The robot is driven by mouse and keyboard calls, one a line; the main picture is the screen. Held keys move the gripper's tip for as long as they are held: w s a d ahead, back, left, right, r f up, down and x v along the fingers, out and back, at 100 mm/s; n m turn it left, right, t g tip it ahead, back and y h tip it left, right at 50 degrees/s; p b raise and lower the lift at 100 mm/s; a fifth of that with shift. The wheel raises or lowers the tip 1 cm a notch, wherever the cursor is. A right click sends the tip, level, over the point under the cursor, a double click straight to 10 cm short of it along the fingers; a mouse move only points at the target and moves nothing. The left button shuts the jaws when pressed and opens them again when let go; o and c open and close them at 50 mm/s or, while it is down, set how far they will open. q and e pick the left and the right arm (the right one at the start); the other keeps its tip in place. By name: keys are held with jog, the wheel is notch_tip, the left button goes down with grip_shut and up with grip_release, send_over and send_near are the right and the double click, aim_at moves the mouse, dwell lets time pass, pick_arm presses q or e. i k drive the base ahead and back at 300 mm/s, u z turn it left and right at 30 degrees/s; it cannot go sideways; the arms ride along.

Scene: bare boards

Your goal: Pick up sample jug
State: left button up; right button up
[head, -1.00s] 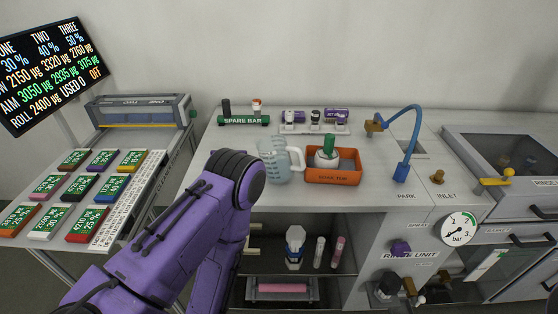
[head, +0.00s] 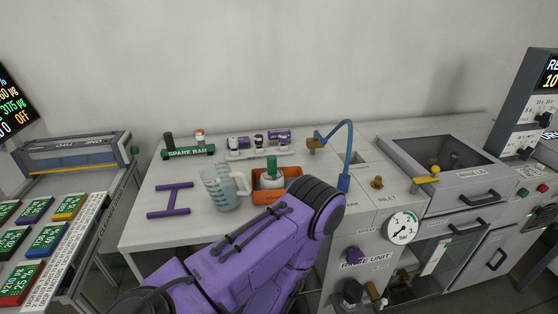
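The sample jug (head: 222,190) is a translucent pale-blue measuring jug with graduation marks and a handle on its right side. It stands upright on the grey bench top, just left of an orange tub (head: 262,196). One purple arm of mine rises from the bottom of the head view and bends in front of the bench. Its bend covers the tub's right part and the bench's front edge. No gripper shows, and nothing is seen touching the jug.
A purple H-shaped piece (head: 172,200) lies left of the jug. Behind are a green spare-bar rack (head: 188,153) and a white holder (head: 262,153). A blue hose (head: 347,155) arches at right. The bench's front-left area is clear.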

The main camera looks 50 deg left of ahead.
aim_at(221, 185)
jog(key=z, duration=0.1)
jog(key=i, duration=0.7)
jog(key=u, duration=2)
